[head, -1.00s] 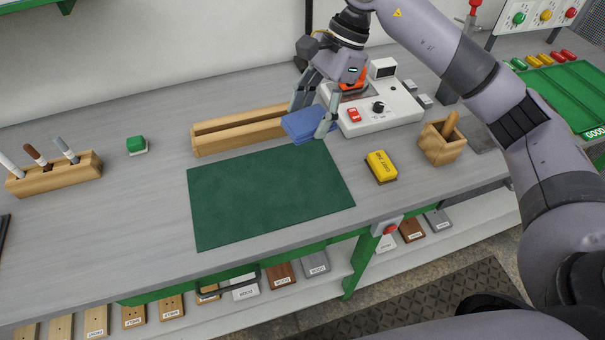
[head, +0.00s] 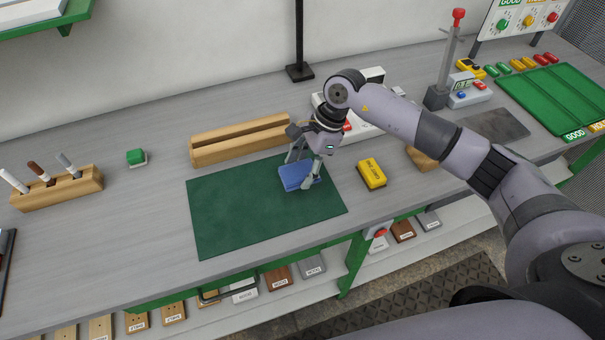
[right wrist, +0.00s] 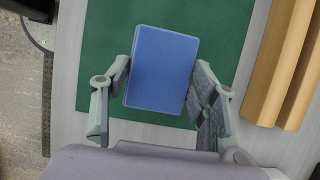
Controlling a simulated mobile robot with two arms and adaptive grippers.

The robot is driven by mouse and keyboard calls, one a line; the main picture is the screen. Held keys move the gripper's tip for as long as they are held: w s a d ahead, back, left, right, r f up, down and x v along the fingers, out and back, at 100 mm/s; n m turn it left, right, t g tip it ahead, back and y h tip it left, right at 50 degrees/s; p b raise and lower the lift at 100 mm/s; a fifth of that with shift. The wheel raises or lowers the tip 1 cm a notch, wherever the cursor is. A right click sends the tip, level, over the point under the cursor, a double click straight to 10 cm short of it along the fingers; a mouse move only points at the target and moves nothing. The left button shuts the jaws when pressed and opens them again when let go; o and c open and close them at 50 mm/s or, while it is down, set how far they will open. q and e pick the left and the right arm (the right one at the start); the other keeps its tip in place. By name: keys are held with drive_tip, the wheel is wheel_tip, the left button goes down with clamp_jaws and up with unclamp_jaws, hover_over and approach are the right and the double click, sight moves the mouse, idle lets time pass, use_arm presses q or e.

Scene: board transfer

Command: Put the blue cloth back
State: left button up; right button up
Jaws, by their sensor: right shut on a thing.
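The blue cloth (head: 296,177) is a folded blue block between the fingers of my right gripper (head: 302,172). In the head view it is over the right part of the green mat (head: 240,205); I cannot tell whether it touches the mat. In the right wrist view the blue cloth (right wrist: 162,68) sits between both fingers of the right gripper (right wrist: 162,90), with the green mat (right wrist: 105,50) behind it. The right gripper is shut on the cloth. My left gripper is not in view.
A wooden slotted rack (head: 240,140) stands behind the mat. A yellow block (head: 371,173) lies right of the mat, near a wooden holder (head: 421,158) partly behind my arm. A white device (head: 372,76) is behind the gripper.

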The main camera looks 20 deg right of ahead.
sight(306, 170)
wheel_tip(306, 170, down, 3)
drive_tip(key=shift+s+f+p, duration=0.1)
drive_tip(key=shift+f+p, duration=0.1)
drive_tip(key=shift+p, duration=0.35)
drive_tip(key=shift+f, duration=0.35)
drive_tip(key=shift+f, duration=0.1)
drive_tip(key=shift+f, duration=0.15)
drive_tip(key=o, duration=1.1)
